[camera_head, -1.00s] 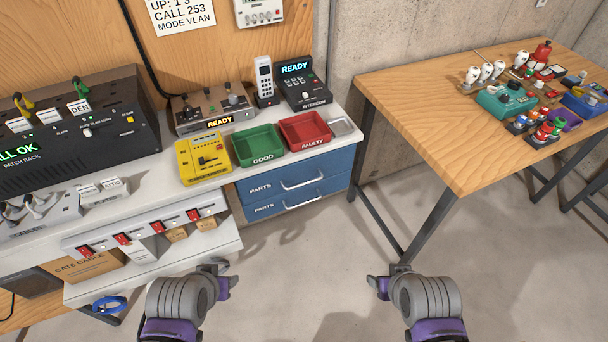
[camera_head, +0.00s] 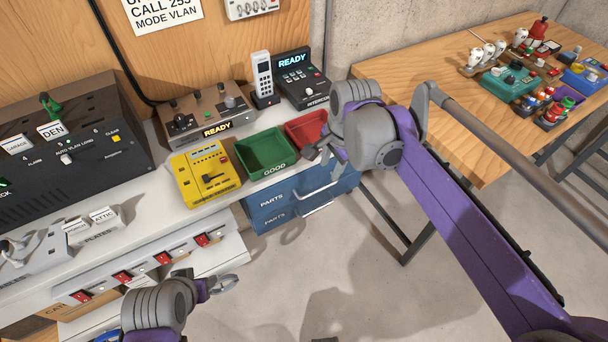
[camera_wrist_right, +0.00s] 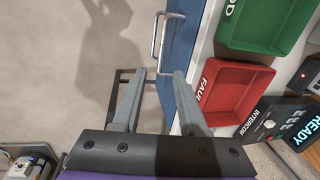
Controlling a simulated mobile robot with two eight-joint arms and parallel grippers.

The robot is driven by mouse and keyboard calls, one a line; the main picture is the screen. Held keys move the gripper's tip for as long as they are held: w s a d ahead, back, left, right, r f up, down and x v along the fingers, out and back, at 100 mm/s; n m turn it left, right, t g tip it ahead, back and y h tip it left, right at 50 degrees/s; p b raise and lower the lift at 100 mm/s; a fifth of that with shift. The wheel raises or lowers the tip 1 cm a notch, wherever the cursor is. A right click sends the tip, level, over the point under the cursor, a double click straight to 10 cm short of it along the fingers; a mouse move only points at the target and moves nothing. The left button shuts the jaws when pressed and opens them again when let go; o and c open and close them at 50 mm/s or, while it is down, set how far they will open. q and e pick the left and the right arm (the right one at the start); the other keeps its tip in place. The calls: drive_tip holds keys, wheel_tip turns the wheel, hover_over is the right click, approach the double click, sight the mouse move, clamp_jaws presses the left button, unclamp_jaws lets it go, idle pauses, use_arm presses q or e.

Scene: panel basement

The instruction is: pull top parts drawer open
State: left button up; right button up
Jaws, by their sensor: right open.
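The blue top parts drawer (camera_head: 272,200) is under the right end of the white bench, its front looking flush with the drawer below. In the right wrist view, a silver bar handle (camera_wrist_right: 155,36) stands out from the blue front (camera_wrist_right: 183,38). There my right gripper (camera_wrist_right: 158,74) is open and empty, its fingers pointing toward the handle but apart from it. My left gripper (camera_head: 225,284) hangs low in front of the bench, clear of the drawers; its jaw state is unclear.
A lower parts drawer (camera_head: 272,219) sits beneath. Above, the green GOOD tray (camera_head: 265,153) and red FAULTY tray (camera_head: 305,128) stand on the bench near its front edge. A wooden table (camera_head: 440,66) stands to the right. The floor before the drawers is clear.

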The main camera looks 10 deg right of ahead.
sight(321, 188)
drive_tip(key=f, duration=0.3)
drive_tip(key=w+f, duration=0.1)
drive_tip(key=f, duration=0.3)
drive_tip(key=w+f+b, duration=0.1)
drive_tip(key=f, duration=0.2)
drive_tip(key=shift+w+a+f, duration=0.15)
drive_tip(key=shift+a+f, duration=0.15)
drive_tip(key=shift+a, duration=0.1)
drive_tip(key=shift+c, duration=0.3)
clamp_jaws()
idle(0.6)
